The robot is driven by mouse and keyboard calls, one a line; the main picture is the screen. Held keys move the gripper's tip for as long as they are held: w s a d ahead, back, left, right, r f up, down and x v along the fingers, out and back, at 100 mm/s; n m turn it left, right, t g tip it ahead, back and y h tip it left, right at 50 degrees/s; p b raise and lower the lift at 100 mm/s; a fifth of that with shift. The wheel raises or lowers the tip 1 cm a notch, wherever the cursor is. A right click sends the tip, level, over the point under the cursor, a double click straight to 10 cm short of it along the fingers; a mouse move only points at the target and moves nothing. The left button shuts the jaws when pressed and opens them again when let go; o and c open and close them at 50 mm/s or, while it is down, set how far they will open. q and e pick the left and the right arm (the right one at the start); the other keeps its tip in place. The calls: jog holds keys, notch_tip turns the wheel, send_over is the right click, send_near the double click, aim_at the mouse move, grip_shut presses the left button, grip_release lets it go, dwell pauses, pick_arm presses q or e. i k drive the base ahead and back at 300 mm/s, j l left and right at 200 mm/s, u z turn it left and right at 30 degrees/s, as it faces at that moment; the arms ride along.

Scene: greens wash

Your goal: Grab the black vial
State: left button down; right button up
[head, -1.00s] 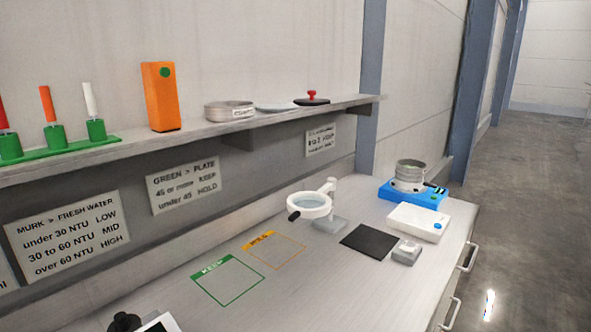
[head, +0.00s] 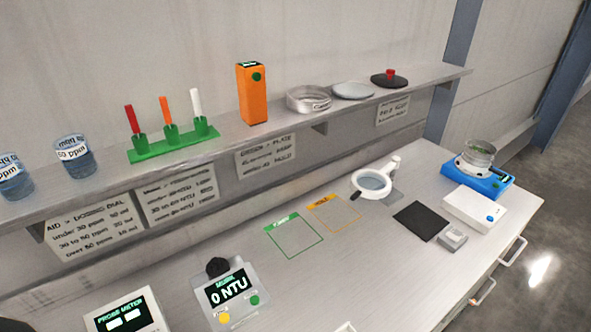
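I cannot make out a thing that is clearly a black vial. A small black rounded piece (head: 217,266) stands at the back of the turbidity meter (head: 232,293), whose screen reads 0 NTU. Whether this piece is a vial or a cap of the meter, I cannot tell. Neither of my grippers is in view.
The shelf holds two labelled cups (head: 74,156), a green rack (head: 174,143) with red, orange and white sticks, an orange box (head: 252,93) and dishes. A probe meter (head: 128,317), magnifier (head: 371,183), black mat (head: 421,221) and blue scale (head: 478,180) stand on the bench.

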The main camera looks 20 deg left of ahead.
aim_at(215, 262)
jog(key=u, duration=1.05)
jog(key=i+j+z, duration=0.2)
jog(key=j, duration=0.15)
jog(key=j+z, duration=0.2)
jog(key=j, duration=0.15)
jog(key=l+u, duration=0.5)
jog(key=l, duration=0.35)
